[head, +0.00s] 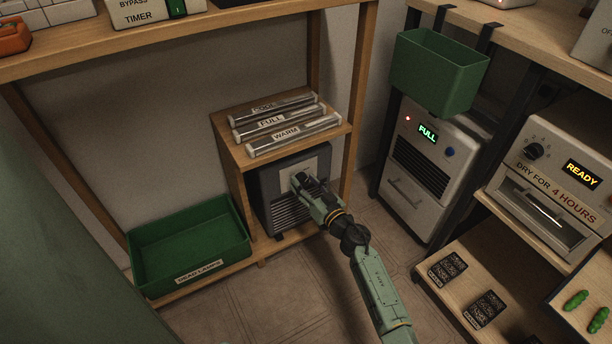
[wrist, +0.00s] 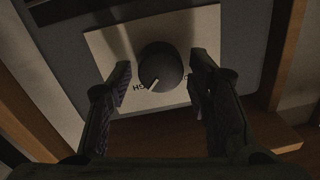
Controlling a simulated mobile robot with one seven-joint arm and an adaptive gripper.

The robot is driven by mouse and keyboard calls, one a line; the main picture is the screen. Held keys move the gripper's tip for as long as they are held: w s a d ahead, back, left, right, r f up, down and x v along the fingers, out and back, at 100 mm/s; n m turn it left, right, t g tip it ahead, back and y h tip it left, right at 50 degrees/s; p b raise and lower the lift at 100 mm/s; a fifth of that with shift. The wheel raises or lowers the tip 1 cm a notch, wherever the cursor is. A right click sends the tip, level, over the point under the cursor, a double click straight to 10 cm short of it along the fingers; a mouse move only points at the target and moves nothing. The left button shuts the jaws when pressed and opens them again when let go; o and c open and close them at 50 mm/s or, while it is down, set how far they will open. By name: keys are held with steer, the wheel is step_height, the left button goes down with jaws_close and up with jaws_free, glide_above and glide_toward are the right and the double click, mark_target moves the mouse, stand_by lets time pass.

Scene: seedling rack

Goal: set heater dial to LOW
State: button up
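The heater (head: 268,193) is a dark grey box with front slats, standing in the lower bay of a small wooden shelf. In the wrist view its dial (wrist: 161,66) is a round black knob with a pale pointer line, on a cream plate (wrist: 112,45). The pointer is toward the lower left in that view, near partly visible lettering; other markings are hidden. My gripper (wrist: 161,80) is open, with one finger on each side of the dial and a gap to it on both sides. In the head view my gripper (head: 304,186) covers the dial.
Labelled tubes (head: 287,133) lie on top of the small shelf (head: 236,150). A green bin (head: 186,250) stands left of the heater. A white appliance reading FULL (head: 428,170) with a green hanging bin (head: 440,75) and a dryer (head: 550,190) stand right. Floor in front is clear.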

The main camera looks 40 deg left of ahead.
steer(key=c, duration=0.9)
steer(key=shift+n, duration=0.4)
steer(key=n+b, duration=0.1)
steer(key=n, duration=0.2)
steer(key=shift+n, duration=0.4)
steer(key=n+b, duration=0.1)
steer(key=n, duration=0.3)
steer(key=shift+s, duration=0.1)
steer(key=n, duration=0.4)
steer(key=shift+n+h, duration=0.3)
steer(key=shift+h, duration=0.1)
steer(key=n+b, duration=0.1)
steer(key=n, duration=0.3)
steer(key=shift+s+a+t, duration=0.1)
steer(key=shift+s+t, duration=0.05)
steer(key=shift+t, duration=0.25)
